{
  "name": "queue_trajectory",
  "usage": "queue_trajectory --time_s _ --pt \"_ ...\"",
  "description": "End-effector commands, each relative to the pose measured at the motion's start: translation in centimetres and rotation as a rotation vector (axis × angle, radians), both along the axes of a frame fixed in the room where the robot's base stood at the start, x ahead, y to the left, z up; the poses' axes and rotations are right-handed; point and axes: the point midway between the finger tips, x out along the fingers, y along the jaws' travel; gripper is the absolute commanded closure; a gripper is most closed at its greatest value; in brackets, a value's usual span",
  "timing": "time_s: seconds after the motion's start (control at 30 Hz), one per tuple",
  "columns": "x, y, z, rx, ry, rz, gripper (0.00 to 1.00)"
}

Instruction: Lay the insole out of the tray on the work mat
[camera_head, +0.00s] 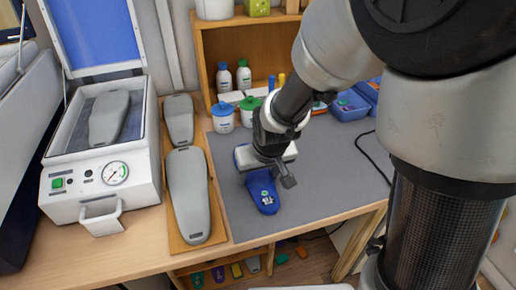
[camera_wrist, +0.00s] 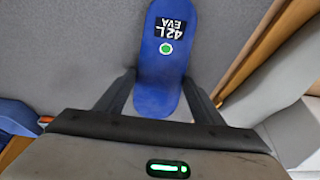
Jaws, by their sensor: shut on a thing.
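A blue insole (camera_head: 265,193) with a green dot and a dark label shows over the grey work mat (camera_head: 310,183). In the wrist view the insole (camera_wrist: 160,75) has the label "42L EVA" and points away from me. My gripper (camera_head: 268,176) is shut on the heel end of the insole, with one finger on each side of it in the wrist view (camera_wrist: 158,90). The insole looks flat and low over the mat; I cannot tell whether it touches. Blue bins (camera_head: 349,106) stand at the mat's far right; I cannot tell whether one is the tray.
Left of the mat, grey foot forms (camera_head: 188,195) lie on a wooden board. A white press (camera_head: 100,180) with a gauge and an open lid stands further left. White pots (camera_head: 223,117) and a wooden shelf stand behind. A dark cable (camera_head: 372,155) lies at the right. The mat's front is clear.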

Motion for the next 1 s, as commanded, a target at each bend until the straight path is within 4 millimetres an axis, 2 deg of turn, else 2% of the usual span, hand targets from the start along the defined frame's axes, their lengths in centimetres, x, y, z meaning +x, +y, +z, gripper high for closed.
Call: queue_trajectory --time_s 0.17,0.2,0.3,0.73,0.87,1.0 --pt "0.0 0.0 -0.4 0.000 0.000 0.000 0.59" --pt "0.0 0.0 -0.3 0.000 0.000 0.000 0.35" --pt "0.0 0.0 -0.3 0.000 0.000 0.000 0.19" --pt "0.0 0.0 0.1 -0.001 0.000 0.000 0.19" --pt "-0.4 -0.1 1.6 0.001 -0.004 0.001 0.19" --pt "-1.5 -0.4 4.4 0.003 -0.006 0.000 0.19"
